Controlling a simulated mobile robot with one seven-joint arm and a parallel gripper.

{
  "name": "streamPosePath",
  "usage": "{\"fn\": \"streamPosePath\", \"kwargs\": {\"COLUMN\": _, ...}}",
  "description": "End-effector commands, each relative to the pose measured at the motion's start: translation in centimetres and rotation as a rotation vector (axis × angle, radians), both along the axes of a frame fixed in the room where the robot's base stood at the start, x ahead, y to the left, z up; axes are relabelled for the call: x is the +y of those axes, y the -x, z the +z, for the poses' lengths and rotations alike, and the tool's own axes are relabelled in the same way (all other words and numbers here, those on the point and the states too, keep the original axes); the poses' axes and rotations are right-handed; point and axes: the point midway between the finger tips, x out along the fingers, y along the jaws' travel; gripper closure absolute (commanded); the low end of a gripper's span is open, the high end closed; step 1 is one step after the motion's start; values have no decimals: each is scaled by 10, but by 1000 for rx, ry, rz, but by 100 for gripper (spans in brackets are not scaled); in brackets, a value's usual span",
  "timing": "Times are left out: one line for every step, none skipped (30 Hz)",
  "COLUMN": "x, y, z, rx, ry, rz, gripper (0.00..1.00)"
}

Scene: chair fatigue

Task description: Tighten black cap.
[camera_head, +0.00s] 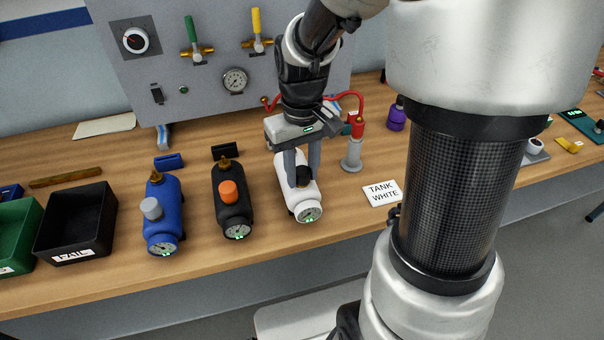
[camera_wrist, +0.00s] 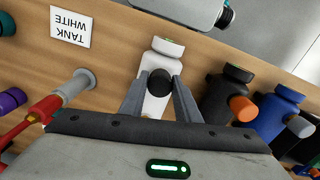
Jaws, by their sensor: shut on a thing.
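The black cap (camera_wrist: 160,80) sits on top of the white tank (camera_head: 306,204), which lies on the bench with its gauge toward the front edge. The cap also shows in the head view (camera_head: 303,175), partly covered by the fingers. My gripper (camera_head: 302,178) reaches down from above and is shut on the black cap, one finger on each side. In the wrist view the fingers (camera_wrist: 160,85) press against the cap's left and right sides. Whether the cap is fully seated cannot be seen.
A black tank (camera_head: 232,208) with an orange cap and a blue tank (camera_head: 163,215) with a grey cap lie to the left. A "TANK WHITE" card (camera_head: 382,193) lies right. A black "FAIL" bin (camera_head: 77,222) is far left.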

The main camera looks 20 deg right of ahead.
Motion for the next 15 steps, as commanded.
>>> {"fn": "streamPosePath", "kwargs": {"x": 0, "y": 0, "z": 0, "rx": 0, "ry": 0, "rz": -3, "gripper": 94}}
{"fn": "streamPosePath", "kwargs": {"x": 0, "y": 0, "z": 0, "rx": 0, "ry": 0, "rz": -12, "gripper": 94}}
{"fn": "streamPosePath", "kwargs": {"x": 0, "y": 0, "z": 0, "rx": 0, "ry": 0, "rz": -40, "gripper": 94}}
{"fn": "streamPosePath", "kwargs": {"x": 0, "y": 0, "z": 0, "rx": 0, "ry": 0, "rz": -72, "gripper": 94}}
{"fn": "streamPosePath", "kwargs": {"x": 0, "y": 0, "z": 0, "rx": 0, "ry": 0, "rz": -111, "gripper": 94}}
{"fn": "streamPosePath", "kwargs": {"x": 0, "y": 0, "z": 1, "rx": 0, "ry": 0, "rz": -168, "gripper": 93}}
{"fn": "streamPosePath", "kwargs": {"x": 0, "y": 0, "z": 1, "rx": 0, "ry": 0, "rz": -210, "gripper": 93}}
{"fn": "streamPosePath", "kwargs": {"x": 0, "y": 0, "z": 1, "rx": 0, "ry": 0, "rz": -248, "gripper": 92}}
{"fn": "streamPosePath", "kwargs": {"x": 0, "y": 0, "z": 1, "rx": 0, "ry": 0, "rz": -291, "gripper": 92}}
{"fn": "streamPosePath", "kwargs": {"x": 0, "y": 0, "z": 1, "rx": 0, "ry": 0, "rz": -316, "gripper": 91}}
{"fn": "streamPosePath", "kwargs": {"x": 0, "y": 0, "z": 0, "rx": 0, "ry": 0, "rz": -334, "gripper": 91}}
{"fn": "streamPosePath", "kwargs": {"x": 0, "y": 0, "z": 0, "rx": 0, "ry": 0, "rz": -351, "gripper": 91}}
{"fn": "streamPosePath", "kwargs": {"x": 0, "y": 0, "z": 0, "rx": 0, "ry": -1, "rz": -356, "gripper": 91}}
{"fn": "streamPosePath", "kwargs": {"x": 0, "y": 0, "z": 0, "rx": 0, "ry": -1, "rz": -358, "gripper": 91}}
{"fn": "streamPosePath", "kwargs": {"x": 0, "y": 0, "z": 0, "rx": 0, "ry": -1, "rz": -357, "gripper": 92}}
